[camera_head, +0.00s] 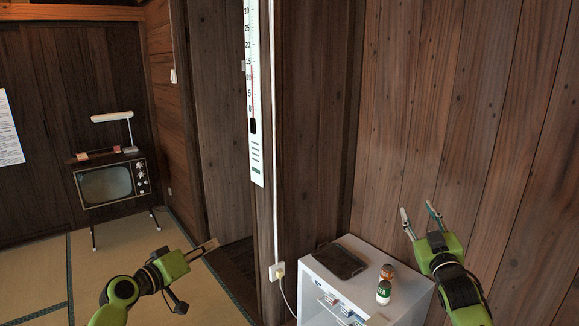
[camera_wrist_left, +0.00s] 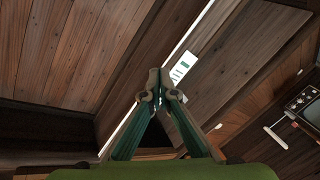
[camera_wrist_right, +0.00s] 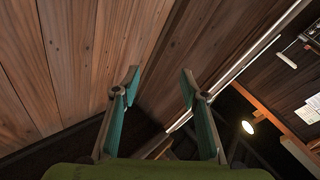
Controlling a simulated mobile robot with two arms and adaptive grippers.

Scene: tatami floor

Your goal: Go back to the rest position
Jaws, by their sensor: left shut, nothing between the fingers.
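My left gripper (camera_head: 211,245) is at the lower left of the head view, raised in front of the tatami floor and the doorway. Its fingers are shut together and empty, as the left wrist view shows (camera_wrist_left: 160,85). My right gripper (camera_head: 416,216) is at the right of the head view, raised in front of the plank wall, above and beside the white cabinet. Its fingers stand apart with nothing between them, also in the right wrist view (camera_wrist_right: 158,85).
A white cabinet (camera_head: 375,249) stands below, with a dark tray (camera_head: 340,260), a green-labelled can (camera_head: 383,291) and a brown-topped jar (camera_head: 387,272) on it. A thermometer (camera_head: 256,150) hangs on the post. An old television (camera_head: 105,184) stands far left. Tatami (camera_head: 110,270) is open.

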